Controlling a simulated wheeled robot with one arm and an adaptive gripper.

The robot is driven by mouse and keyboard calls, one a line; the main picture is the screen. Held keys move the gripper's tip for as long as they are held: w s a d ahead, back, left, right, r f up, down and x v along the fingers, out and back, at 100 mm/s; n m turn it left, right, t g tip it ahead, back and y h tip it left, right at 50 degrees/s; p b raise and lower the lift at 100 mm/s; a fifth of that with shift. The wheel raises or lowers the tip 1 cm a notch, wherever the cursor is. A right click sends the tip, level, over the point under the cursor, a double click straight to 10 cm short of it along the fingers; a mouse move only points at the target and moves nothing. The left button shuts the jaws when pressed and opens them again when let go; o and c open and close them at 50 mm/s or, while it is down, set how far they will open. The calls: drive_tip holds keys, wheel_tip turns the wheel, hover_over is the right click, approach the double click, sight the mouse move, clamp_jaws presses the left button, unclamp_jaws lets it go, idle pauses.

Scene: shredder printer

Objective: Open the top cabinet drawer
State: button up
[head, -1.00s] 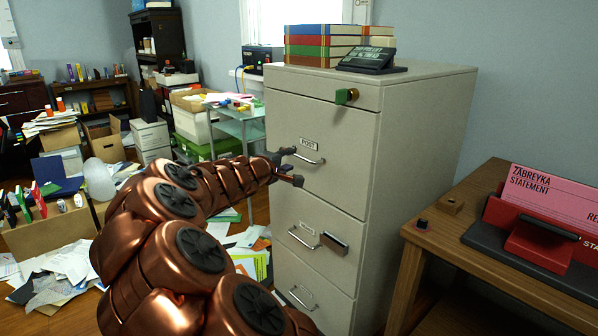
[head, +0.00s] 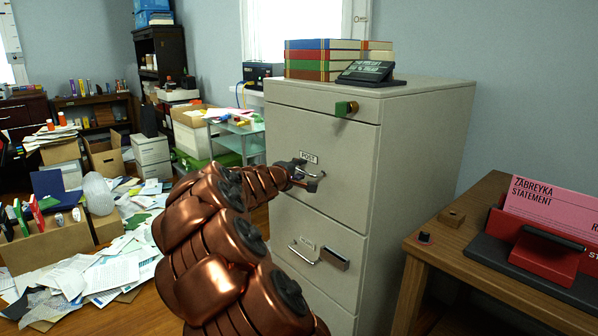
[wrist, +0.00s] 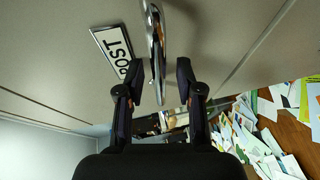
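The grey filing cabinet (head: 420,160) stands in the middle of the head view, and its top drawer (head: 340,135) is shut. The drawer carries a POST label, which also shows in the wrist view (wrist: 115,50), and a metal handle (wrist: 155,45). My gripper (head: 312,182) is at this handle in the head view. In the wrist view my gripper (wrist: 157,80) is open, with one finger on each side of the handle's near end. A gap shows between the handle and each finger. My arm partly hides the cabinet's left side.
A wooden desk (head: 455,225) with a red device stands close on the right. Papers (head: 90,275) litter the floor at left. Books (head: 322,58) lie on top of the cabinet.

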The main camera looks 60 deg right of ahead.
clamp_jaws()
idle(0.7)
